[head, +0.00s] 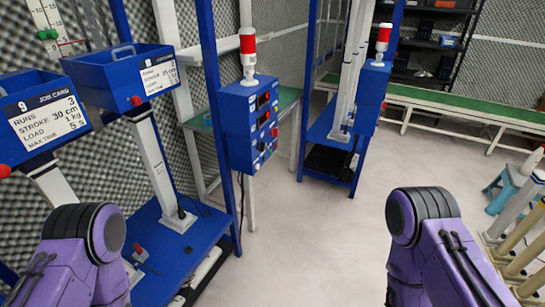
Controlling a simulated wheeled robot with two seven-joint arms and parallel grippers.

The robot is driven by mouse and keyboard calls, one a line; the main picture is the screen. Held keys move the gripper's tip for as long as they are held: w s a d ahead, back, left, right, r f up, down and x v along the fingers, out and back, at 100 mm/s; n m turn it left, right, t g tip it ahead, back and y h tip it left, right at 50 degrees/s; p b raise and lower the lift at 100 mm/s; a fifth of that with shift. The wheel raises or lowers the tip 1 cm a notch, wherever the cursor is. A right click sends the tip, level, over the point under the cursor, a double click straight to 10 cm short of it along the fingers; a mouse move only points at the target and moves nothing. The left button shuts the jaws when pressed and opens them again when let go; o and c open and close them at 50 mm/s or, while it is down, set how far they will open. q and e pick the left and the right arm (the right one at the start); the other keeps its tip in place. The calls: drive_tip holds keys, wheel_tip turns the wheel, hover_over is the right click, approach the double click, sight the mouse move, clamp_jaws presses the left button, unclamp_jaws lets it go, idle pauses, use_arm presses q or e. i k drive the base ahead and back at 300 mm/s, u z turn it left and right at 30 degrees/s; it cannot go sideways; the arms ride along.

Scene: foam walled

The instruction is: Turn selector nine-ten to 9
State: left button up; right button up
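A blue control box (250,125) with a red-and-white beacon on top hangs on a blue post in the middle of the head view. Its right face carries small dark displays, red buttons and a dark knob near the bottom. I cannot tell which part is selector nine-ten, nor read any setting. A blue box (40,118) at the left has a job card numbered 9. A second blue box (122,75) with a card stands behind it. Neither gripper is in view; only my purple arm links show at the bottom left and bottom right.
A blue base plate (185,262) holds white posts below the boxes. A second blue frame (333,135) with another beacon box stands behind. A green conveyor (455,107) runs along the back right. A blue stool (502,190) stands at the right. The pale floor (318,240) between is clear.

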sight(261, 145)
drive_tip(key=z, duration=0.65)
drive_tip(key=i, duration=0.6)
drive_tip(key=z, duration=0.7)
drive_tip(key=i, duration=0.8)
drive_tip(key=u, duration=0.35)
